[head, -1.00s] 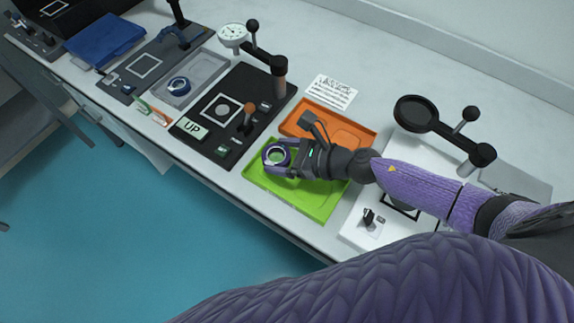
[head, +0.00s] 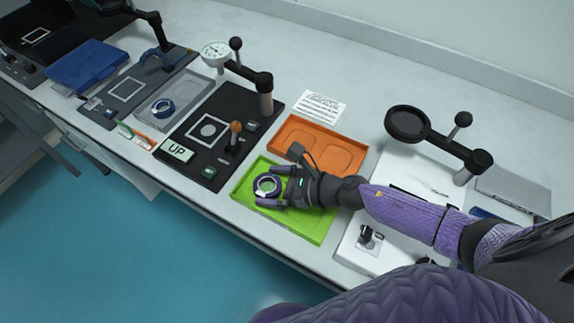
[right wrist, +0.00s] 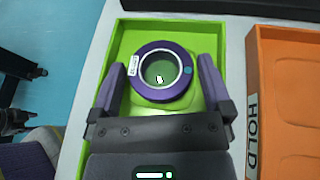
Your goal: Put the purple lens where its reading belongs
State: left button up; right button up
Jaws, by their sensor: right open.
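The purple lens (head: 267,185) is a ring with clear glass and a small white label. It lies in the green tray (head: 318,228), toward its left end. In the right wrist view the purple lens (right wrist: 161,74) sits just ahead of and partly between the fingers of my right gripper (right wrist: 162,88), with gaps on both sides. My right gripper (head: 270,187) is open over the green tray. The orange tray (head: 353,147) is beside it, marked HOLD in the right wrist view. A black gauge station (head: 183,133) with a dial gauge (head: 216,52) shows a lit UP sign (head: 177,150).
A grey tray (head: 205,83) holds a blue-ringed lens (head: 162,108). A printed card (head: 319,104) lies behind the orange tray. A magnifier on an arm (head: 407,122) stands over a white station at right. A blue box (head: 88,66) is at far left.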

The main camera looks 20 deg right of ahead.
jog(key=shift+r, duration=0.2)
jog(key=p+v, duration=0.1)
jog(key=v, duration=1)
jog(key=shift+d, duration=0.1)
jog(key=shift+s+d+r, duration=0.2)
jog(key=shift+s+d, duration=0.1)
jog(key=shift+r, duration=0.1)
